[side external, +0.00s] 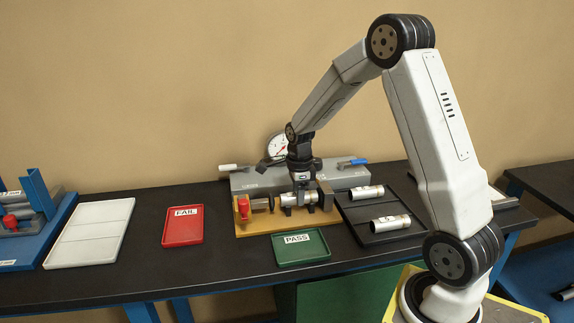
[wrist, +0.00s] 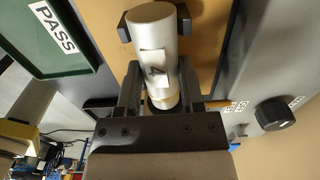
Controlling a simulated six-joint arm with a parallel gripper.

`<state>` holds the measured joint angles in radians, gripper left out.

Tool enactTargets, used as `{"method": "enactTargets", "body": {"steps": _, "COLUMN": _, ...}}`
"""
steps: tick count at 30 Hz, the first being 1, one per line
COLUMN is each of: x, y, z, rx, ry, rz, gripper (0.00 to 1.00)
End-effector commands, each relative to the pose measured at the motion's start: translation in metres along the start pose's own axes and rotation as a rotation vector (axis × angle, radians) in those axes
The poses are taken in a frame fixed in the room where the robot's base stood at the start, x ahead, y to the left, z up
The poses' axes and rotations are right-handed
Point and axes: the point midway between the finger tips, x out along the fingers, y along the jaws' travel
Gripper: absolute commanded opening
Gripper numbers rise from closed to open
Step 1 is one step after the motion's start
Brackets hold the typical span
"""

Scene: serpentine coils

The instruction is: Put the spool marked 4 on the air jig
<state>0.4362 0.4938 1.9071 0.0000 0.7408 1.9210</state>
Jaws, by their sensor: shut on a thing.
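The spool (wrist: 153,40) is a pale metal cylinder with a white label that seems to read 4. My gripper (wrist: 159,78) is shut on it, one finger on each side. In the side view the spool (side external: 288,203) lies level at the air jig (side external: 262,228), a tan base with dark supports and a red-handled clamp (side external: 243,207) on its left. My gripper (side external: 301,198) comes down on it from above. In the wrist view dark supports (wrist: 184,19) flank the spool's far end. I cannot tell whether the spool rests fully on the supports.
A dark tray (side external: 365,236) on the right holds two more spools (side external: 367,192). A green PASS tray (side external: 302,254) lies in front of the jig, a red FAIL tray (side external: 183,226) to its left. A grey unit (side external: 252,182) with a dial gauge (side external: 279,146) stands behind.

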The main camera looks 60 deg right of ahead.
Motion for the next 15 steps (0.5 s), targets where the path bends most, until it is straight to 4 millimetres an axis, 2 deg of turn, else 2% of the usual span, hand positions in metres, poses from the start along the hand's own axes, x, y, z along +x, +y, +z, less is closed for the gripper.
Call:
{"method": "enactTargets", "body": {"steps": 6, "x": -0.0001, "y": -0.0001, "z": 0.0001, "rx": 0.000, "ry": 0.000, "rz": -0.001, "gripper": 0.00}}
{"method": "enactTargets", "body": {"steps": 7, "x": -0.0001, "y": -0.0001, "z": 0.0001, "rx": 0.000, "ry": 0.000, "rz": -0.001, "gripper": 0.58}}
{"method": "enactTargets", "body": {"steps": 9, "x": -0.0001, "y": -0.0002, "z": 0.0001, "rx": 0.000, "ry": 0.000, "rz": -0.001, "gripper": 0.80}}
{"method": "enactTargets", "body": {"steps": 10, "x": -0.0001, "y": -0.0002, "z": 0.0001, "rx": 0.000, "ry": 0.000, "rz": -0.001, "gripper": 0.90}}
{"method": "enactTargets", "body": {"steps": 15, "x": -0.0001, "y": -0.0001, "z": 0.0000, "rx": 0.000, "ry": 0.000, "rz": -0.001, "gripper": 0.90}}
